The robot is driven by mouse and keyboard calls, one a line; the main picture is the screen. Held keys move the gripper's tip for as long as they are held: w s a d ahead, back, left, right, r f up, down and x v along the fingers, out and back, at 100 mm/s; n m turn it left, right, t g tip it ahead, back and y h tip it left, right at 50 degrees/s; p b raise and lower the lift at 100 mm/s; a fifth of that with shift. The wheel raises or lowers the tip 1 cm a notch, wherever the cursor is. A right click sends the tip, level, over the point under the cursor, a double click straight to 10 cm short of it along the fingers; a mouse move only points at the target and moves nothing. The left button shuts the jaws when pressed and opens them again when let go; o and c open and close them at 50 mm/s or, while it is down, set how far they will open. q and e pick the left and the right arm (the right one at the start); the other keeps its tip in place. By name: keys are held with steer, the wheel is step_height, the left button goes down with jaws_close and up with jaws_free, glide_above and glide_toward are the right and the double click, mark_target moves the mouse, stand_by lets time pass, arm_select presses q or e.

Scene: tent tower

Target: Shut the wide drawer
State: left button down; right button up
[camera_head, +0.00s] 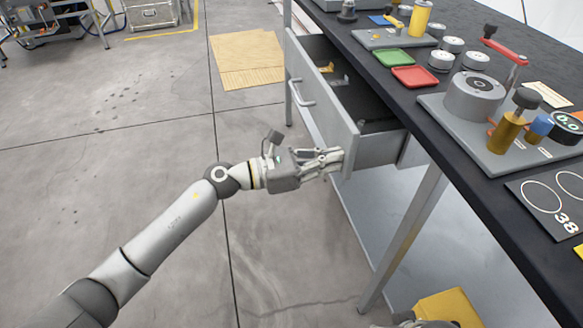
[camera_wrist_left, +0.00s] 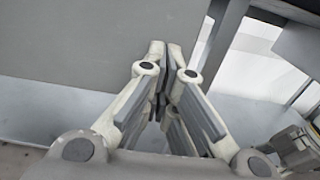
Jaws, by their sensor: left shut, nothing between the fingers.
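The wide drawer (camera_head: 318,108) is grey and stands pulled out from under the black-topped workbench in the head view. Its front panel faces left and carries a bar handle (camera_head: 301,93). Several small items, one of them yellow, lie inside. My left gripper (camera_head: 338,158) is shut and empty at the near end of the drawer front, low beside its near corner. Whether it touches the panel I cannot tell. In the left wrist view the closed fingers (camera_wrist_left: 160,85) point towards a grey panel (camera_wrist_left: 90,38).
The workbench top (camera_head: 420,118) holds green and red trays, round weights and a grey fixture with a red lever. A bench leg (camera_head: 405,235) stands near the gripper. A yellow object (camera_head: 450,305) is at the bottom. The floor to the left is clear around a tan mat (camera_head: 247,58).

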mark_target(381, 149)
arm_select(q)
steer(key=x, duration=0.4)
steer(key=shift+d+b, duration=0.35)
steer(key=shift+d, duration=0.05)
steer(key=b+x, duration=0.1)
steer(key=x, duration=0.4)
steer(key=shift+w+d+f, duration=0.15)
steer(key=shift+w+d, duration=0.05)
steer(key=shift+d, duration=0.1)
steer(key=shift+w+d, duration=0.15)
steer(key=shift+d, duration=0.35)
steer(key=shift+r, duration=0.2)
arm_select(e)
steer(key=shift+s+r, duration=0.45)
steer(key=shift+s, duration=0.05)
arm_select(q)
steer(key=shift+r, duration=0.1)
